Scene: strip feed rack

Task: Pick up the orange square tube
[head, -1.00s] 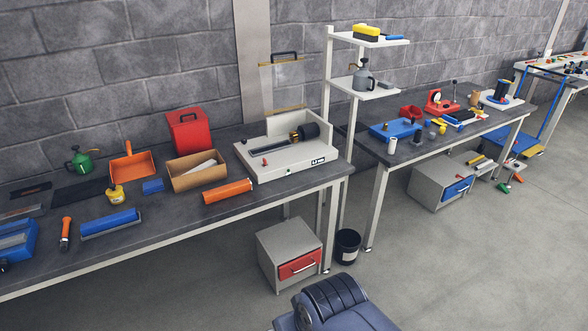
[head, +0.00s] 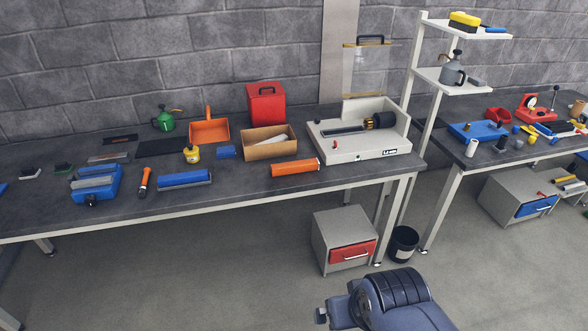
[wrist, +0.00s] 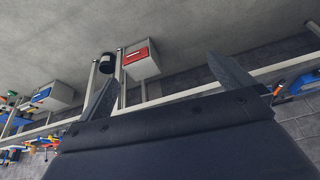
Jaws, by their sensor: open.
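The orange square tube (head: 295,168) lies on the dark workbench (head: 240,190) near its front edge, in front of the white machine and the cardboard box. In the wrist view, my gripper (wrist: 163,72) has its two dark fingers spread wide with nothing between them. The wrist picture is upside down, and the tube cannot be made out there for sure. In the head view the fingers do not show; only part of my arm is at the bottom, well below and apart from the tube.
A cardboard box (head: 272,150) stands just behind the tube, and a white machine (head: 350,149) to its right. A blue roller-like block (head: 184,179) lies to the left. Under the bench are a grey drawer cabinet (head: 337,228) and a black bin (head: 403,246). The floor in front is clear.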

